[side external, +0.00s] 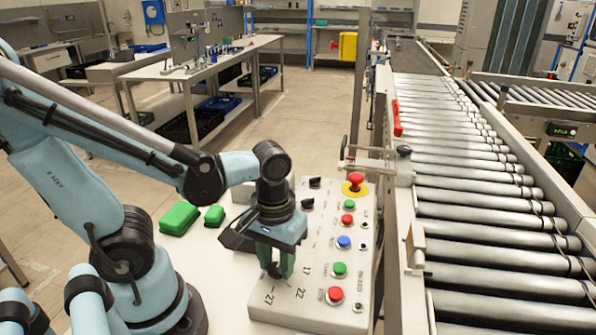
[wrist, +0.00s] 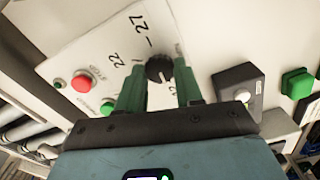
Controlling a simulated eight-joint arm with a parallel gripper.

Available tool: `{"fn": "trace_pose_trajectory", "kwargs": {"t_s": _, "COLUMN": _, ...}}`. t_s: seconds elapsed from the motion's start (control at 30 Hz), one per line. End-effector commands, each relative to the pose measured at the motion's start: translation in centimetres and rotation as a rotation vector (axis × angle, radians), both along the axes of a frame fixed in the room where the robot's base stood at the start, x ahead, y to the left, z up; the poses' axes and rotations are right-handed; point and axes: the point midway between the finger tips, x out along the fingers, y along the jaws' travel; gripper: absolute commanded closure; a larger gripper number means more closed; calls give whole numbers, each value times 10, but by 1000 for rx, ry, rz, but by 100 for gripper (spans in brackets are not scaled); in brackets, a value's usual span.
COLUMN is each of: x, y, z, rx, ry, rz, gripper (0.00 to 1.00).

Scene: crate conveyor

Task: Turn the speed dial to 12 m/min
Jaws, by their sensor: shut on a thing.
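The speed dial (wrist: 159,69) is a small black ribbed knob on the pale control panel (side external: 318,312). Printed numbers, 27 and 22 among them, curve around it in the wrist view. Where its pointer stands, I cannot read. My gripper (side external: 276,268) points down over the near left part of the panel. In the wrist view its two green fingers (wrist: 159,75) stand on either side of the dial and are shut on it. In the side view the fingers largely hide the dial.
A red emergency stop (side external: 356,181), dark knobs (side external: 315,182) and several coloured buttons (side external: 340,269) stand up from the panel. Green blocks (side external: 179,218) lie on the white table to the left. The roller conveyor (side external: 485,210) runs along the right.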

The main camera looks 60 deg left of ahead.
Motion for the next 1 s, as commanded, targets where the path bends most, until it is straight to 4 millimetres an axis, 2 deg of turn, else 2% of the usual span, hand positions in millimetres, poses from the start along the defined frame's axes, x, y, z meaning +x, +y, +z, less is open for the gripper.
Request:
{"fn": "trace_pose_trajectory", "kwargs": {"t_s": 0.3, "x": 0, "y": 0, "z": 0, "rx": 0, "ry": -1, "rz": 75, "gripper": 95}}
{"fn": "trace_pose_trajectory", "kwargs": {"t_s": 0.7, "x": 0, "y": 0, "z": 0, "rx": 0, "ry": -1, "rz": 81, "gripper": 95}}
{"fn": "trace_pose_trajectory", "kwargs": {"t_s": 0.73, "x": 0, "y": 0, "z": 0, "rx": 0, "ry": -1, "rz": 81, "gripper": 63}}
{"fn": "trace_pose_trajectory", "kwargs": {"t_s": 0.9, "x": 0, "y": 0, "z": 0, "rx": 0, "ry": -1, "rz": 80, "gripper": 39}}
{"fn": "trace_pose_trajectory", "kwargs": {"t_s": 1.0, "x": 0, "y": 0, "z": 0, "rx": 0, "ry": -1, "rz": 79, "gripper": 39}}
